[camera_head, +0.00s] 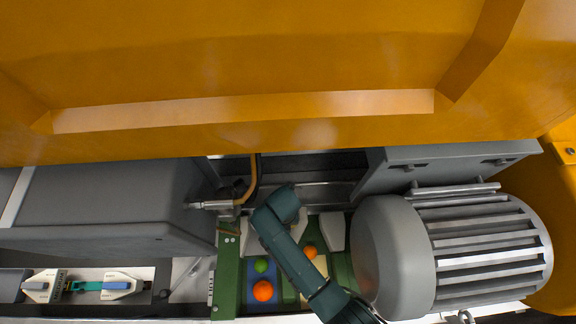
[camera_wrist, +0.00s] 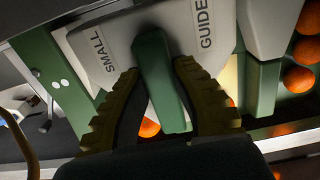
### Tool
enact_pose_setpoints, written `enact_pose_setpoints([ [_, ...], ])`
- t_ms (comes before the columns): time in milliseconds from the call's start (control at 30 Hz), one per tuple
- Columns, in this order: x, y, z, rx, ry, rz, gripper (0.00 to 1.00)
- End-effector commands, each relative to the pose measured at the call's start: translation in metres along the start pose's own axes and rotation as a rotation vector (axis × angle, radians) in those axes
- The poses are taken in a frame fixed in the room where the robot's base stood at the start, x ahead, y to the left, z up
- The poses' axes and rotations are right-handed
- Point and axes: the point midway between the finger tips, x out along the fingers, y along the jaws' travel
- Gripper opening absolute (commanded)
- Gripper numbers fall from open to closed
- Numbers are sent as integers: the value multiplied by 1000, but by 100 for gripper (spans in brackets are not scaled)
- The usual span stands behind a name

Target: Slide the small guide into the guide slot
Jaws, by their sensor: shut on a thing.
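The small guide (camera_wrist: 113,38) is a pale grey-white plate lettered "SMALL GUIDE" with a green grip bar (camera_wrist: 158,85) in its middle. My gripper (camera_wrist: 156,72) has its two ribbed fingers on either side of this bar and is shut on it. In the head view my arm hides the gripper and most of the guide. The green frame (camera_head: 229,270) lies under my arm there, and its green edge also shows in the wrist view (camera_wrist: 52,80). I cannot make out the guide slot, or whether the guide is seated in it.
Another pale plate (camera_head: 333,231) stands right of my arm. A lime (camera_head: 261,266) and oranges (camera_head: 263,291) lie in coloured lanes of the frame. A grey ribbed motor (camera_head: 455,250) stands close right, a grey housing (camera_head: 100,210) left. The orange cover (camera_head: 260,60) overhangs behind.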

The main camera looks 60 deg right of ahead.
Motion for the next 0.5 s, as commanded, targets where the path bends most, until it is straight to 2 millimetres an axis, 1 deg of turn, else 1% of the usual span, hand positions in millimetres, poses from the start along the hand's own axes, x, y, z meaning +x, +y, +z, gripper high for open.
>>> enact_pose_setpoints([
  [267,-2,0,1,1,-1,0,0],
  [400,-5,0,4,2,-2,-1,0],
  [433,2,0,4,2,-2,-1,0],
  [500,9,0,4,2,-2,-1,0],
])
